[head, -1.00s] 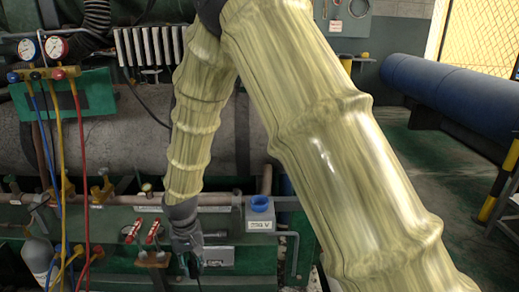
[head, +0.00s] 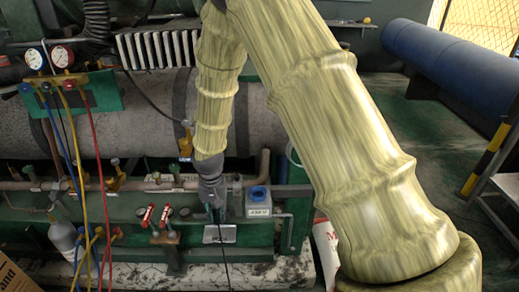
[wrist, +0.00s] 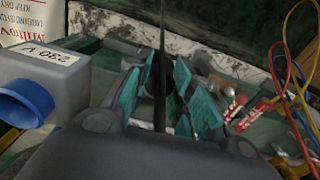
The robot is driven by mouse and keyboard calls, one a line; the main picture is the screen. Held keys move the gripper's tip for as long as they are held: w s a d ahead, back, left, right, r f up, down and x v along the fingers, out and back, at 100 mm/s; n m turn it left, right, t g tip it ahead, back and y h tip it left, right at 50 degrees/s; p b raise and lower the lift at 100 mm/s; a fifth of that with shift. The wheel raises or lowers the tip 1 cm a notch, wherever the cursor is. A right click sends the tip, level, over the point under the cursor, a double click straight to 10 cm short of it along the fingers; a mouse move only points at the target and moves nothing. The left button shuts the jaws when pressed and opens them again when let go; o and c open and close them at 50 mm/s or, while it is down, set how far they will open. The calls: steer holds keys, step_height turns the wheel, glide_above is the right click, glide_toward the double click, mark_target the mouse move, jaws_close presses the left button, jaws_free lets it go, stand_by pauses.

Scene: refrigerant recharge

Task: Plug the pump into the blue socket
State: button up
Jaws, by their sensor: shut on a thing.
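The blue socket (head: 258,192) is on a grey box marked 230 V, standing on the green bench. In the wrist view the blue socket (wrist: 26,102) is at the left edge, its round opening turned to the picture's left. My gripper (head: 217,212) points down just left of that box, apart from it. In the wrist view its teal fingers (wrist: 160,85) are shut on the dark pump plug (wrist: 158,74), mostly hidden between them. The plug's black cable (head: 225,258) hangs down below my gripper. The pump itself cannot be made out.
Two red-handled valves (head: 146,216) stand left of my gripper. A gauge manifold (head: 55,88) with red, yellow and blue hoses hangs at the left. A pipe (head: 90,186) runs behind the bench front. A grey bottle (head: 62,238) stands lower left.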

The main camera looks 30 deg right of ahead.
steer(key=d+r+m+p, duration=0.5)
steer(key=d+r+p, duration=0.9)
steer(key=p, duration=1.1)
steer(key=shift+w+d+r, duration=0.15)
steer(key=shift+d+r, duration=0.25)
steer(key=shift+d, duration=0.45)
steer(key=shift+f+b, duration=2.05)
steer(key=shift+f, duration=1.3)
steer(key=shift+f+b, duration=0.6)
steer(key=shift+f, duration=0.95)
steer(key=o, duration=1)
steer(key=shift+w+r, duration=0.1)
step_height(320, 180, up, 12)
